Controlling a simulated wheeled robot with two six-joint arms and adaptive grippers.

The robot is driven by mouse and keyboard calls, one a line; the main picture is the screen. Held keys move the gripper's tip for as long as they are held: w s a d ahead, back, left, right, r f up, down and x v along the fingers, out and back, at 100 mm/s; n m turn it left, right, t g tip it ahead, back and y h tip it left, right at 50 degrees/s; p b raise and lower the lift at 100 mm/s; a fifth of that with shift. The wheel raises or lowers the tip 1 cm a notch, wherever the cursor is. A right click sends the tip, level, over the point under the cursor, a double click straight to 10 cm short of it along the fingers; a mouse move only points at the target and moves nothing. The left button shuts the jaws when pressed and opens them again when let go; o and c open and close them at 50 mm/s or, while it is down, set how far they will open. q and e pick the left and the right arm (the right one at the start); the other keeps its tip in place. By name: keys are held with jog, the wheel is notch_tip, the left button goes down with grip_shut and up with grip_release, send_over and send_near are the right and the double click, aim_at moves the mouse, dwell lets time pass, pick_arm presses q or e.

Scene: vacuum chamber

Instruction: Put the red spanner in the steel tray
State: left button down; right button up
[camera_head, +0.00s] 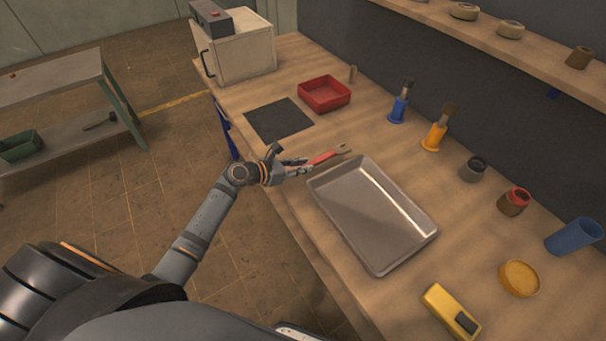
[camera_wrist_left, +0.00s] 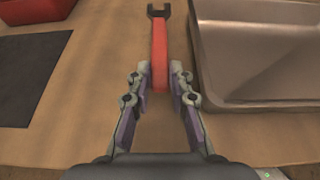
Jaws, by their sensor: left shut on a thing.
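The red spanner (camera_head: 325,157) has a grey open-ended jaw and shows near the steel tray's upper left corner in the head view. In the left wrist view the spanner (camera_wrist_left: 160,50) points away from me, its red handle between the fingers. My left gripper (camera_head: 300,167) is shut on the handle; its fingertips also show in the wrist view (camera_wrist_left: 160,80). The steel tray (camera_head: 372,262) is empty and lies just right of the spanner; its left rim shows in the wrist view (camera_wrist_left: 206,70). I cannot tell how high the spanner is above the bench. My right gripper is not in view.
A black mat (camera_head: 279,121) and a red bin (camera_head: 325,94) lie beyond the gripper. Brushes in a blue holder (camera_head: 398,110) and a yellow holder (camera_head: 434,135) stand behind the tray. A yellow meter (camera_head: 451,311) lies near the front edge.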

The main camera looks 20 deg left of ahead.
aim_at(302, 177)
pick_arm(q)
jog(key=shift+w+f, duration=0.25)
jog(key=shift+w+f+b, duration=0.2)
jog(key=shift+f+b, duration=0.1)
jog(key=shift+f, duration=1.45)
jog(key=shift+f, duration=0.1)
jog(key=c, duration=1.2)
grip_release()
jog(key=v, duration=1.2)
